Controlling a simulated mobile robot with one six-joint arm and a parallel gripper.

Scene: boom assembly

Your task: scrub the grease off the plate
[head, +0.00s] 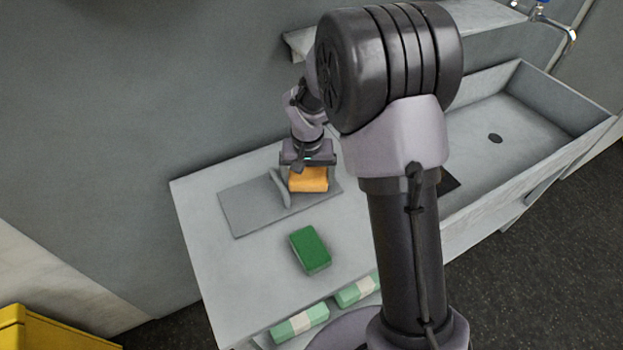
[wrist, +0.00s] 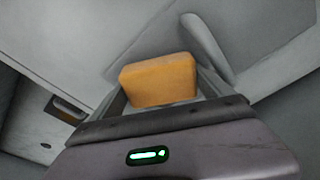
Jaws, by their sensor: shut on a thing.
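My gripper (head: 308,164) is shut on an orange sponge (head: 308,180), over the right part of a flat grey plate (head: 248,208) on the bench. The plate has an upright curved fin (head: 280,188), just left of the sponge. In the wrist view the sponge (wrist: 158,80) sits between the fingers, with the fin (wrist: 207,47) beside it. I cannot tell whether the sponge touches the plate. No grease can be made out on the plate's visible part; the area under the sponge is hidden.
A green block (head: 310,248) lies on the bench (head: 215,270) in front of the plate. Pale green packs (head: 300,322) lie lower, at the bench's front. A sink basin (head: 520,130) is at the right. My arm hides the bench's right part. A yellow box (head: 50,330) is at lower left.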

